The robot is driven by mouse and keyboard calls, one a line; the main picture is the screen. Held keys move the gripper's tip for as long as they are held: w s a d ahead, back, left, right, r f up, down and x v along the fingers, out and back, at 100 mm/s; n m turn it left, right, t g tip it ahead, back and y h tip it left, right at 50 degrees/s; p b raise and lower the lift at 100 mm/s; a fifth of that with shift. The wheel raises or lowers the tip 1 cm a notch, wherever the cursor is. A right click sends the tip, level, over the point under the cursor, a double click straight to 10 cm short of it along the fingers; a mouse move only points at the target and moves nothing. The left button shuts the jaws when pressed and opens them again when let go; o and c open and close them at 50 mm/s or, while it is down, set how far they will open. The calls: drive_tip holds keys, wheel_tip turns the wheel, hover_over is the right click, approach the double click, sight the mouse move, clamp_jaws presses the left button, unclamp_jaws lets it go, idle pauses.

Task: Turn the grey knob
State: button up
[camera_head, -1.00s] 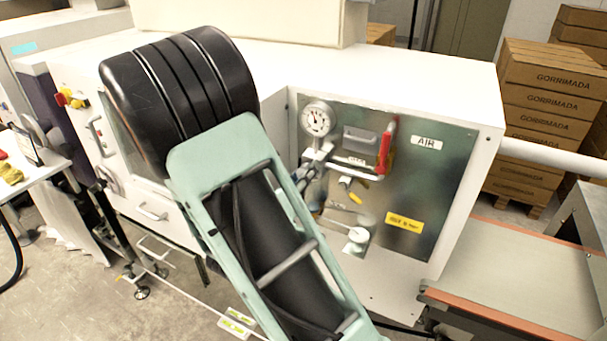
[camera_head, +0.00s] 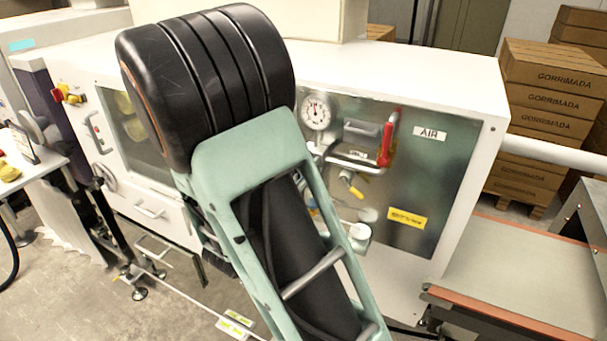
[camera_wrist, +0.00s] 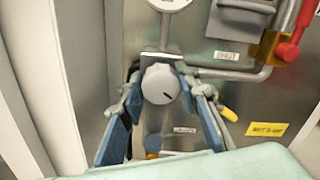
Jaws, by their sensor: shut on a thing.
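The grey knob (camera_wrist: 160,83) shows in the middle of the wrist view, below a round pressure gauge (camera_wrist: 168,4) on the metal air panel. It has a dark mark on its lower right face. My gripper (camera_wrist: 162,92) has its blue-padded fingers on the left and right of the knob and is shut on it. In the head view my arm hides the gripper and most of the knob area; the gauge (camera_head: 316,111) shows just right of my arm.
Close by on the panel are a red lever (camera_head: 387,137), a pipe, a yellow-handled valve (camera_head: 351,183) and a yellow label (camera_head: 407,219). A white cabinet wall (camera_wrist: 28,70) stands left in the wrist view. A conveyor (camera_head: 515,270) lies at right; stacked boxes (camera_head: 548,120) are behind.

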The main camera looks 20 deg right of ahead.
drive_tip(key=m+b, duration=0.2)
drive_tip(key=m, duration=0.1)
drive_tip(key=shift+f+b, duration=0.2)
drive_tip(key=shift+b, duration=0.15)
drive_tip(key=shift+s+r+m+b, duration=0.1)
drive_tip(key=shift+m+b, duration=0.6)
drive_tip(key=shift+m, duration=0.1)
drive_tip(key=o, duration=1.1)
drive_tip(key=shift+r, duration=0.1)
drive_tip(key=shift+o, duration=0.2)
drive_tip(key=v, duration=1.2)
